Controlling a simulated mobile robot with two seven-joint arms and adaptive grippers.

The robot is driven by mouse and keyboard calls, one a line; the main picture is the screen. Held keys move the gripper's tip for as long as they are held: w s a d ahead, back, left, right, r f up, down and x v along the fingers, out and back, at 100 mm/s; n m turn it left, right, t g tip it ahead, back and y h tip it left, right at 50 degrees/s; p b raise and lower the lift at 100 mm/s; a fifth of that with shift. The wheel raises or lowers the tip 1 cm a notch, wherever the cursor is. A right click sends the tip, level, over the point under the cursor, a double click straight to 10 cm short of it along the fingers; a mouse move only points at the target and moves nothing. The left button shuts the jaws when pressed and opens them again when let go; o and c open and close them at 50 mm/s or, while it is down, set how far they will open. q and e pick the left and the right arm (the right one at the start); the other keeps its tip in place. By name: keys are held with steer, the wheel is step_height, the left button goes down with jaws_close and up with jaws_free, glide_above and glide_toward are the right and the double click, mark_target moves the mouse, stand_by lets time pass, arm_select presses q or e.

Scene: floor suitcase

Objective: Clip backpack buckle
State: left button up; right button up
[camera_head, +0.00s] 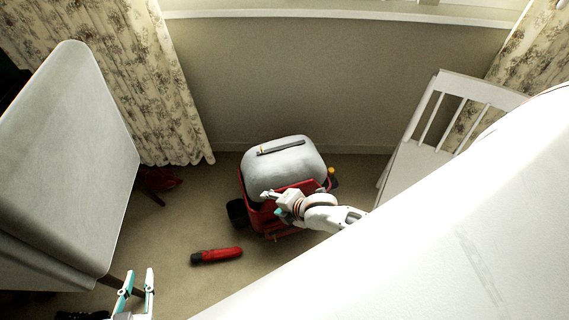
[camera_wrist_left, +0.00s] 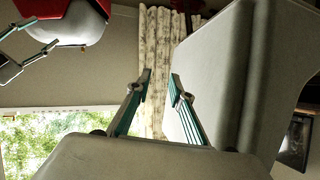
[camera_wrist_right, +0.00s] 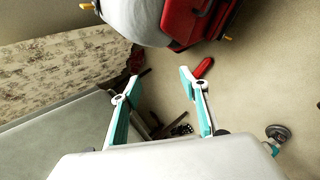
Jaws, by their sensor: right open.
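A red and grey bag (camera_head: 284,170) sits on the carpet near the back wall, its rounded grey face upward. A dark bar with an orange end (camera_head: 281,147) lies across that face. No buckle halves can be made out clearly. My right gripper (camera_head: 271,203) is open and empty at the bag's near side; whether it touches cannot be told. In the right wrist view its fingers are spread, with the bag (camera_wrist_right: 187,22) beyond them. My left gripper (camera_head: 138,282) is open and empty at the lower left, well away from the bag, which also shows in the left wrist view (camera_wrist_left: 72,25).
A red and black cylindrical object (camera_head: 217,255) lies on the carpet in front of the bag. A grey-covered piece of furniture (camera_head: 70,170) stands left, close to my left gripper. A white slatted chair (camera_head: 420,140) stands right.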

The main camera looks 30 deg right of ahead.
arm_select(q)
steer(key=s+d+f+g+b, duration=0.1)
steer(key=s+d+f+b, duration=0.15)
steer(key=f+b, duration=0.7)
arm_select(e)
steer(key=d+f+n+g+h+b, duration=0.1)
steer(key=d+f+n, duration=0.2)
steer(key=f, duration=0.6)
steer(key=w+d+f+n+g+h+b, duration=0.1)
steer(key=d+f+n, duration=0.3)
steer(key=f, duration=0.5)
steer(key=w+d+f+n+g+h+b, duration=0.1)
steer(key=d+f+n, duration=0.3)
steer(key=f, duration=0.6)
steer(key=shift+d+n+g, duration=0.15)
steer(key=shift+n+g, duration=0.15)
steer(key=shift+n, duration=0.3)
arm_select(q)
steer(key=d+r, duration=0.1)
steer(key=w+d+r+n+h, duration=0.1)
steer(key=shift+d+r+t+h, duration=0.15)
steer(key=shift+d+t+h, duration=0.15)
arm_select(e)
steer(key=shift+w+r, duration=0.1)
steer(key=shift+w, duration=0.2)
steer(key=shift+c, duration=0.3)
